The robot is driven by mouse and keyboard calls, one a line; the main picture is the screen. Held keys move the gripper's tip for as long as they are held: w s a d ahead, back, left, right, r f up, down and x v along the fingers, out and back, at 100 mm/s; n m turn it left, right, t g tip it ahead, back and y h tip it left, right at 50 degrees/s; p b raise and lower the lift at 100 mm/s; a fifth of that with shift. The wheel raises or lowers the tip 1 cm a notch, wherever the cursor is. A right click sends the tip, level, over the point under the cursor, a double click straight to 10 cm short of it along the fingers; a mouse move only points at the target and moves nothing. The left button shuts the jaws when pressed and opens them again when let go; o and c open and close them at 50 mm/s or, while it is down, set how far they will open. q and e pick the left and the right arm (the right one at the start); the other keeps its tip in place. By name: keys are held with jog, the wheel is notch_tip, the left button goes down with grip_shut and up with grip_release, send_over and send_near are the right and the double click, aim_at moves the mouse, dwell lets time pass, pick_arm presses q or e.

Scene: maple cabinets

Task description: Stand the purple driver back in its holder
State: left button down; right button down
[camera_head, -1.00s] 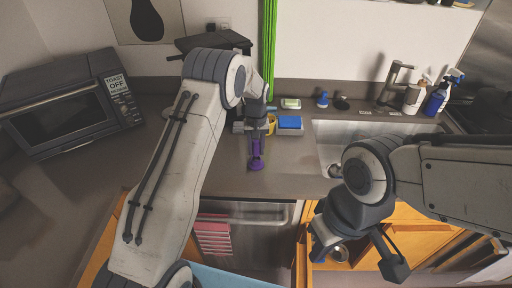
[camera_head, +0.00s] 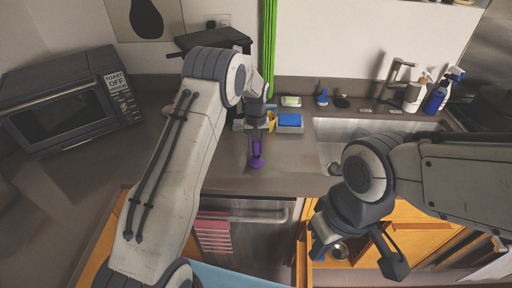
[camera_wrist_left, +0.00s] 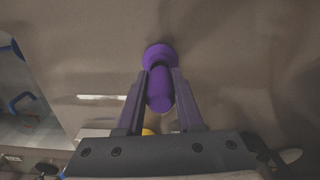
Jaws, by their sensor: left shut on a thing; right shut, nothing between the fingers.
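The purple driver (camera_head: 257,160) is over the counter, below my left gripper (camera_head: 256,139). In the left wrist view, a round purple end (camera_wrist_left: 159,55) shows just beyond the fingertips, and a narrower purple part (camera_wrist_left: 160,92) lies between the fingers. My left gripper (camera_wrist_left: 160,74) is shut on it. I cannot tell whether the driver touches the counter. I cannot pick out its holder with certainty. My right gripper (camera_head: 393,266) is shut and empty, in front of the open cabinet, well away from the driver.
A blue sponge (camera_head: 290,120) in a tray and a yellow item (camera_head: 272,121) sit behind the left gripper. A microwave (camera_head: 65,105) stands at left. The counter (camera_head: 225,178) near the driver is clear.

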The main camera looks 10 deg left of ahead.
pick_arm(q)
jog(key=shift+c, duration=2.4)
grip_release()
notch_tip(320, 180, up, 10)
jog(key=b, duration=0.2)
jog(key=shift+r+b, duration=0.2)
jog(key=shift+b, duration=0.2)
jog(key=s+d+r+m, duration=0.3)
jog(key=s+d, duration=0.4)
jog(key=s, duration=0.3)
jog(key=s+d+r+m, duration=0.35)
jog(key=s+d, duration=0.25)
jog(key=s, duration=0.4)
jog(key=s+a+f+m+h, duration=0.1)
jog(key=s+m, duration=0.3)
jog(key=s, duration=1.5)
jog(key=shift+a+f, duration=0.25)
jog(key=shift+f, duration=0.3)
